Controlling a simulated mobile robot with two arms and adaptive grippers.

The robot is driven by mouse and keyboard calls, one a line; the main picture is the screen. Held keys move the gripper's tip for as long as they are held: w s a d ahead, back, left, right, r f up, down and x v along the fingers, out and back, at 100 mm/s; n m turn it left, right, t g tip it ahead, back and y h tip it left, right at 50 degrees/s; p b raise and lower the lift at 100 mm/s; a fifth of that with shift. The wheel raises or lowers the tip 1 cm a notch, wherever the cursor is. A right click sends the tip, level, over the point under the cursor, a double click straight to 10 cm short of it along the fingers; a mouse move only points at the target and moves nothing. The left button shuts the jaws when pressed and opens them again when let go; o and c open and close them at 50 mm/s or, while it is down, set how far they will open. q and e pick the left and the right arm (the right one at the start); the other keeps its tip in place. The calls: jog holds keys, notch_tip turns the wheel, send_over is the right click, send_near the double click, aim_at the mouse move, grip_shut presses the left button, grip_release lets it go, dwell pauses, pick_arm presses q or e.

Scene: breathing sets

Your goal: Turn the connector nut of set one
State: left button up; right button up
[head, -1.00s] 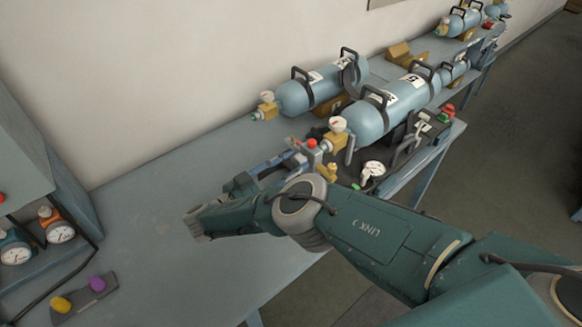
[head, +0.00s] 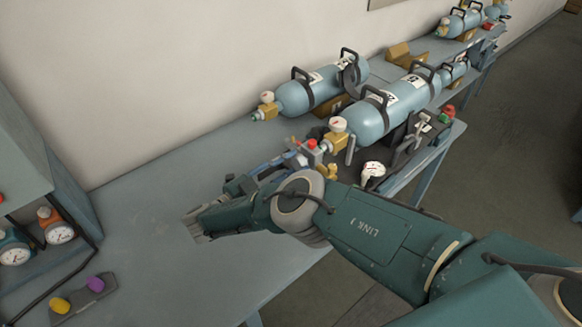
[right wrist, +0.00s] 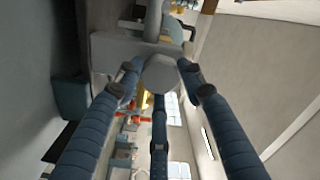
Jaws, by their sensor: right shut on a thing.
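The nearer breathing set (head: 372,118) is a pale blue cylinder with black handles, lying on the bench. A brass valve block (head: 333,143) with a white gauge (head: 338,124) is at its left end. A grey connector piece with a red knob (head: 312,143) adjoins the brass block. My right gripper (head: 272,165) reaches this end, its blue fingers partly hidden by my wrist. In the right wrist view, its three fingers close around a grey rounded part (right wrist: 160,74), which appears to be the connector nut. My left gripper is not in view.
A second blue cylinder (head: 322,88) lies behind, near the wall. A gauge panel (head: 50,225) and a small plate with yellow and purple knobs (head: 80,300) are at left. The bench between is clear.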

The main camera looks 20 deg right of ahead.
jog(key=o, duration=1.2)
jog(key=shift+d+r, duration=0.2)
jog(key=shift+r, duration=0.15)
jog(key=shift+f, duration=0.1)
jog(key=shift+a+f, duration=0.15)
